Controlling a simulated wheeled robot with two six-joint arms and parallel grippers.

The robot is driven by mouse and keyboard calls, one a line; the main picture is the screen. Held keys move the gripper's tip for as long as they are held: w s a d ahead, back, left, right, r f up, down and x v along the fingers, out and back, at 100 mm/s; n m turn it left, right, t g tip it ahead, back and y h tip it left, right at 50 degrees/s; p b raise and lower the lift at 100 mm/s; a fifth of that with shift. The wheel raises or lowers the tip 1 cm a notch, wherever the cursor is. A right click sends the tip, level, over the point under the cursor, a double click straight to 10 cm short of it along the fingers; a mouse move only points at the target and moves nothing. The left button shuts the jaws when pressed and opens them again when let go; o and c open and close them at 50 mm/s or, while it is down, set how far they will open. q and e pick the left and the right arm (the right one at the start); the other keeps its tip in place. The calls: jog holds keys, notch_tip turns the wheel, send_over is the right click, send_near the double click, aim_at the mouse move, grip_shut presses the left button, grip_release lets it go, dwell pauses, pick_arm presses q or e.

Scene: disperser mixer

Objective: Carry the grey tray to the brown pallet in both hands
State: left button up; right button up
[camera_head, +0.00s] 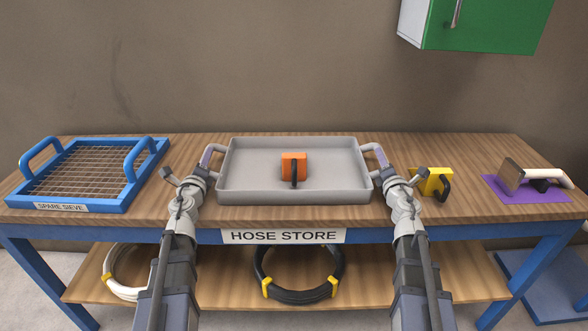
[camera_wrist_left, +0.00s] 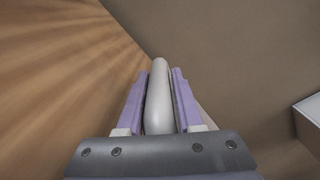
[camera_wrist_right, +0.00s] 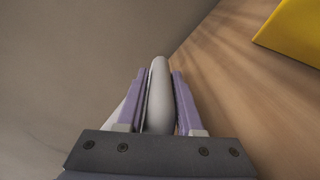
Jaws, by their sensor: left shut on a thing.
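The grey tray (camera_head: 235,190) is at the middle of the wooden bench, level, with an orange block with a dark handle (camera_head: 293,166) in it. I cannot tell whether the tray touches the bench top. My left gripper (camera_head: 211,156) is at its left end, shut on a pale handle (camera_wrist_left: 158,100), with one finger on each side. My right gripper (camera_head: 376,154) is at its right end, its fingers close against both sides of the other handle (camera_wrist_right: 159,100). No brown pallet is in view.
A blue spare sieve (camera_head: 70,201) lies on the bench at left. A yellow block (camera_head: 430,181) and a trowel-like tool (camera_head: 512,174) on a purple mat (camera_head: 555,195) are at right. Hose coils (camera_head: 298,300) lie on the shelf below. A green cabinet (camera_head: 480,25) hangs above right.

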pick_arm(q)
grip_shut()
pick_arm(e)
grip_shut()
pick_arm(q)
jog(key=shift+a, duration=0.1)
dwell(0.5)
